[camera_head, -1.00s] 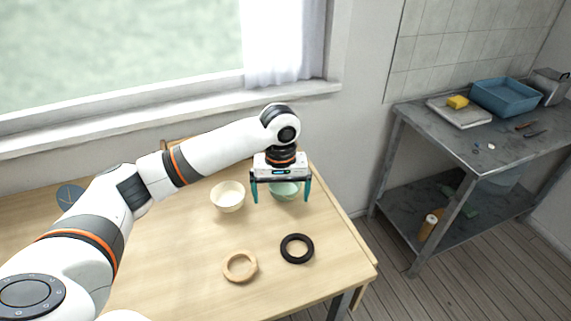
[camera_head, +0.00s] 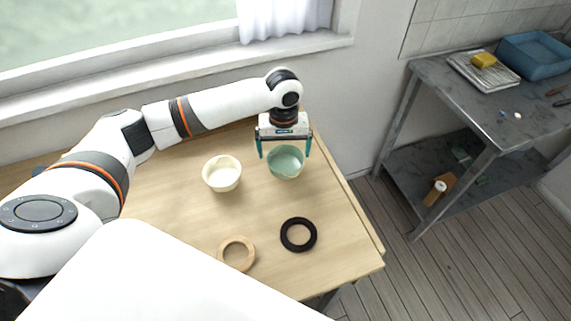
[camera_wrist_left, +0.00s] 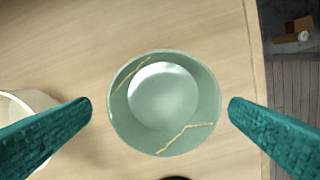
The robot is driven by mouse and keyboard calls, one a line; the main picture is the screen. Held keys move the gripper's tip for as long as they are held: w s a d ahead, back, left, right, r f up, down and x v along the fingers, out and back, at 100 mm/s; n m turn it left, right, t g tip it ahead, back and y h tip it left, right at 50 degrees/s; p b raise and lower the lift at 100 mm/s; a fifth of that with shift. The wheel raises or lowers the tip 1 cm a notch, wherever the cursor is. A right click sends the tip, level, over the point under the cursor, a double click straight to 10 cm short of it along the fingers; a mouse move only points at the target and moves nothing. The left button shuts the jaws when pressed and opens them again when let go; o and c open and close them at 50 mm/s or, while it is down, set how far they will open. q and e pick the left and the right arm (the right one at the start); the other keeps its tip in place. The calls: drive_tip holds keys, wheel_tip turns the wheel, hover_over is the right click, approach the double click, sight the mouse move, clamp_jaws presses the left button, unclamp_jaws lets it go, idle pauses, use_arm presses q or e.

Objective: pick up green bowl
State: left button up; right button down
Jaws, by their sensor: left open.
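The green bowl (camera_head: 285,163) stands upright on the wooden table near its back right edge. In the left wrist view the green bowl (camera_wrist_left: 165,102) sits centred, pale green with gold seams, and looks empty. My left gripper (camera_head: 284,155) is open at the bowl, with a teal finger to each side of it. In the left wrist view the fingers of my left gripper (camera_wrist_left: 160,108) are spread wider than the bowl, with a gap on both sides. The fingertips' height against the rim is hard to tell. My right gripper is not in view.
A cream bowl (camera_head: 222,174) stands just left of the green bowl. A black ring (camera_head: 298,235) and a light wooden ring (camera_head: 237,254) lie nearer on the table (camera_head: 335,240). A metal workbench (camera_head: 470,105) with a blue tub (camera_head: 535,55) stands to the right.

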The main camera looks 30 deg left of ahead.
sight(286, 166)
use_arm(q)
drive_tip(key=f, duration=0.5)
drive_tip(key=shift+s+d+p, duration=0.1)
drive_tip(key=shift+d+p, duration=0.2)
drive_tip(key=shift+c, duration=0.6)
drive_tip(key=c, duration=0.9)
